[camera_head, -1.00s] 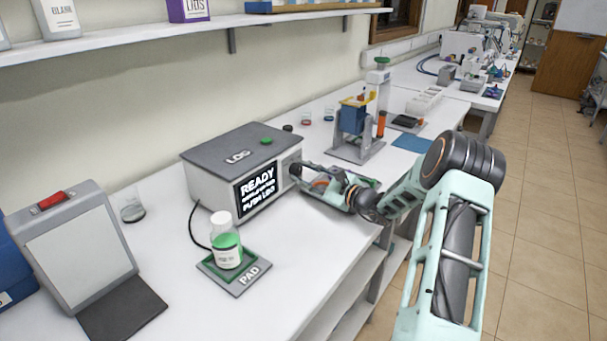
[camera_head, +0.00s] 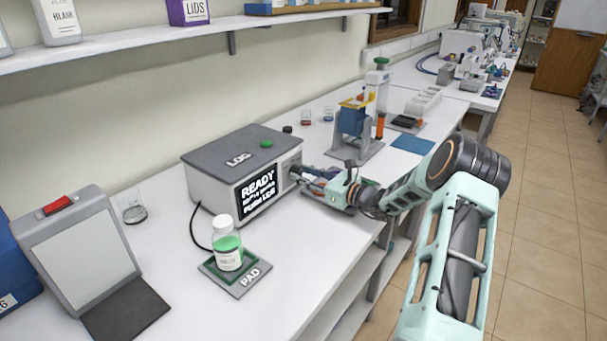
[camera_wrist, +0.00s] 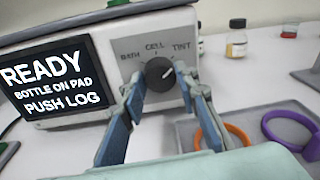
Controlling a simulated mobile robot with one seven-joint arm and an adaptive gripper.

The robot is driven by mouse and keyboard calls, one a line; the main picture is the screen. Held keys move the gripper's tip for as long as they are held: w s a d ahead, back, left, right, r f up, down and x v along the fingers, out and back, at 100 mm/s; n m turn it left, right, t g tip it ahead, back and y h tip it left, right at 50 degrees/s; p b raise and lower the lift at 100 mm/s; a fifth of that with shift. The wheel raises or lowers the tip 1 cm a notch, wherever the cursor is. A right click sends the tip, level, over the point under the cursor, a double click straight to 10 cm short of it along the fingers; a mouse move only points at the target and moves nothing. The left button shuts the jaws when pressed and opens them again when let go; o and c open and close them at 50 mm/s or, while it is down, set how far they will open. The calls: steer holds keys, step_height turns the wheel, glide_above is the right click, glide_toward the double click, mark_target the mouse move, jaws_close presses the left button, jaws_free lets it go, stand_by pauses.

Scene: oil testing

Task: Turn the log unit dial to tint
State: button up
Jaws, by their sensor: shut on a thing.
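The log unit (camera_head: 225,170) is a grey box with a dark lid and a screen (camera_wrist: 48,82) reading "READY BOTTLE ON PAD PUSH LOG". Its black dial (camera_wrist: 159,73) is on the front panel, right of the screen, under the labels BATH, CELL and TINT. The dial's white mark points up and right, roughly toward TINT. My gripper (camera_wrist: 160,82) has its fingers on either side of the dial and is shut on it. In the head view my gripper (camera_head: 301,174) reaches the panel from the right and hides the dial.
A green-filled bottle (camera_head: 228,250) with a white cap stands on the pad (camera_head: 238,283) before the unit. A tray with an orange ring (camera_wrist: 211,127) and a purple ring (camera_wrist: 290,127) lies close by my gripper. A blue-topped stand (camera_head: 352,120) is behind.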

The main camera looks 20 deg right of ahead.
stand_by(0.4)
steer(key=o, duration=1.1)
steer(key=shift+o, duration=0.2)
steer(key=v, duration=1.2)
steer(key=shift+s, duration=0.1)
